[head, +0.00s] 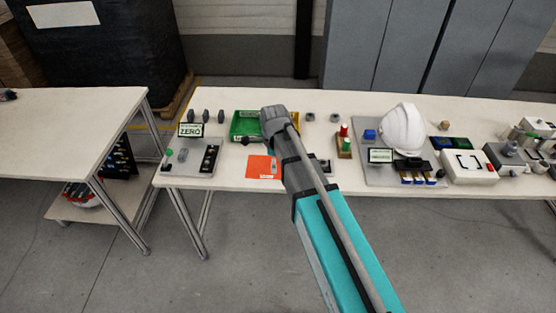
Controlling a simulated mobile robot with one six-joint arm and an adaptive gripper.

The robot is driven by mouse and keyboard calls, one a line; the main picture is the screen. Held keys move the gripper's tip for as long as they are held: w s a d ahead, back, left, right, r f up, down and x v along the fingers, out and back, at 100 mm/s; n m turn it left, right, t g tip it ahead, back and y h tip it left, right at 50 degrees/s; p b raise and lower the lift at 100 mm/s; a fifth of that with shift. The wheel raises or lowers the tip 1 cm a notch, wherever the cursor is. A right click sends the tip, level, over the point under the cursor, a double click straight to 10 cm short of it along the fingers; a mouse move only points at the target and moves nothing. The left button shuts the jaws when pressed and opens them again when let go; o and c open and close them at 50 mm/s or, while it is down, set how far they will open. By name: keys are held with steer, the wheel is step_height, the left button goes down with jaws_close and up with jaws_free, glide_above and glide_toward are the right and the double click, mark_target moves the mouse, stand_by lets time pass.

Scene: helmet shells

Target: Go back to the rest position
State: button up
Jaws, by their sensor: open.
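My teal and grey arm reaches up from the bottom right to the long white table (345,180). Its grey end, with my gripper (273,118), is over the table in front of the green bin (241,126). The gripper is open, and its fingers are mostly hidden behind the wrist. I see nothing held in it. An orange sheet (262,167) lies just left of the arm. A white helmet shell (402,128) stands on a grey board (372,172), well right of the gripper.
A grey panel with a ZERO display (190,130) is at the table's left end. Red and green pieces (344,138) stand right of the arm. White and grey devices (468,166) crowd the right side. Another table (70,115) is at left. The near floor is clear.

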steer(key=shift+s+d, duration=0.1)
stand_by(0.5)
steer(key=s+d+n, duration=0.6)
steer(key=d+n, duration=0.3)
steer(key=s+d+n, duration=0.6)
steer(key=d+n, duration=0.3)
steer(key=d, duration=0.1)
steer(key=shift+d, duration=0.15)
steer(key=shift+s, duration=0.1)
steer(key=shift+d, duration=0.1)
